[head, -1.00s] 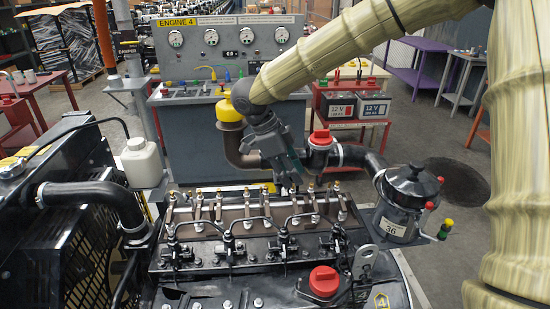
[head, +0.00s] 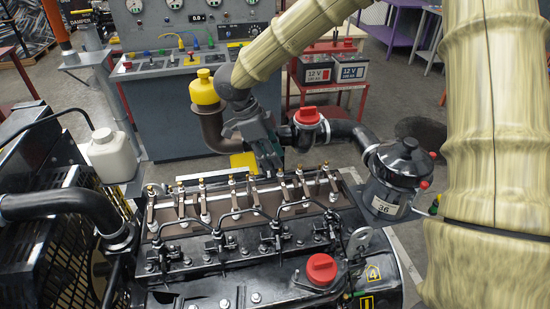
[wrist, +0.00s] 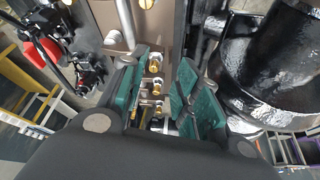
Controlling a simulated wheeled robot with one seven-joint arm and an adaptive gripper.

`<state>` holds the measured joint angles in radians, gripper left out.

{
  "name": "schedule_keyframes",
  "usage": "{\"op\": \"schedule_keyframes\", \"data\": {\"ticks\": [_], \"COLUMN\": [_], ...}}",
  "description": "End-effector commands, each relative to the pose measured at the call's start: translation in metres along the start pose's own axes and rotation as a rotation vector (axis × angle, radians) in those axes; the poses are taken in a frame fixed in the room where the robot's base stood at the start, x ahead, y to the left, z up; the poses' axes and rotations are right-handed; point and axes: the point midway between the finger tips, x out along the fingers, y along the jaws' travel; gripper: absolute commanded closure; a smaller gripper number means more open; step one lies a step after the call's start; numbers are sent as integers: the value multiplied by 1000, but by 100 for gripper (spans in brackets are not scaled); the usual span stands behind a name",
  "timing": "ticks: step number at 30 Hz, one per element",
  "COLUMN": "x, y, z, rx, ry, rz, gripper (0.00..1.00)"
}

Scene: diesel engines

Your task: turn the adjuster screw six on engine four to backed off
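Engine four (head: 250,262) fills the lower middle of the head view, with a yellow 4 label (head: 372,274) at its right end. A row of rocker arms with brass-tipped adjuster screws (head: 202,184) runs along its top. No numbers on the screws can be read, so I cannot tell which is six. My gripper (head: 270,168) points down at the far side of this row, right of the middle. In the wrist view my gripper (wrist: 165,88) has its green-padded fingers apart. Several brass-tipped screws (wrist: 155,66) show in the gap, and nothing is visibly gripped.
A black canister (head: 403,163) and a pipe with a red cap (head: 307,115) stand beside the gripper on the right. A yellow-capped pipe (head: 203,88) rises behind. A white bottle (head: 111,157) stands left. A gauge console (head: 165,95) is at the back.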

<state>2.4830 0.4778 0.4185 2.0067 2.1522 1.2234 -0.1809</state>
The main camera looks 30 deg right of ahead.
Motion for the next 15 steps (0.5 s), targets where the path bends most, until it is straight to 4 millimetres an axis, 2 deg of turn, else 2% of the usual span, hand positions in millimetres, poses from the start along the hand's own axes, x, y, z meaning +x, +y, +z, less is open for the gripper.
{"op": "schedule_keyframes", "data": {"ticks": [6, 15], "x": [19, 26], "y": [1, 0], "z": [-2, -1], "rx": [0, 0], "ry": [-1, -1], "rz": [-1, -1], "gripper": [68, 68]}}
